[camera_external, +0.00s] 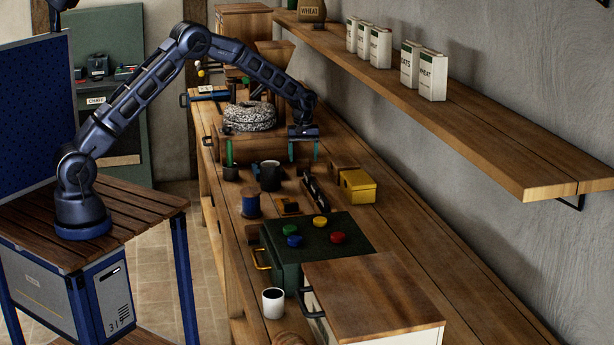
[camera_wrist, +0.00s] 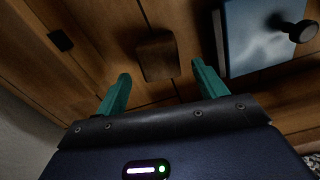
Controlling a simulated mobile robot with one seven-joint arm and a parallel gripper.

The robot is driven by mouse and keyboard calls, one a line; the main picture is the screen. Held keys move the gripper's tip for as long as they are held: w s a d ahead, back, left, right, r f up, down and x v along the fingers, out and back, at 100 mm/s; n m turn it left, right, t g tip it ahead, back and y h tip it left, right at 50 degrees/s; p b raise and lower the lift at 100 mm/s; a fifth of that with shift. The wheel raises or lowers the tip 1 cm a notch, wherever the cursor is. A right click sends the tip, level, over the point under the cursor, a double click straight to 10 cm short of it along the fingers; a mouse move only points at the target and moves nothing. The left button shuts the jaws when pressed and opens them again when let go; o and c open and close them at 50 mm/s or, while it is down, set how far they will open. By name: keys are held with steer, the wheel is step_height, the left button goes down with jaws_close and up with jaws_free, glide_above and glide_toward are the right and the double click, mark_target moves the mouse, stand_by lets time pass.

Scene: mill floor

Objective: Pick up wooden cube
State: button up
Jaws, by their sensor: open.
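The wooden cube (camera_wrist: 156,57) is a small dark-brown block with slightly rounded edges. In the wrist view it sits on the plank surface just beyond my fingertips, between the lines of the two fingers and touching neither. My gripper (camera_wrist: 160,73) is open and empty, with teal fingers spread apart. In the external view my gripper (camera_external: 303,151) points down over the long wooden bench (camera_external: 400,225), beside the grey speckled round object. I cannot single out the cube with certainty in the external view.
A blue box (camera_wrist: 262,35) with a black knob lies close right of the cube in the wrist view. A shelf (camera_external: 450,120) overhangs the bench.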

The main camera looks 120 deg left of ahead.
mark_target(303, 161)
steer(key=f, duration=0.4)
steer(key=shift+w+d+f, duration=0.1)
steer(key=shift+d+f, duration=0.1)
steer(key=shift+c, duration=0.4)
steer(key=c, duration=1)
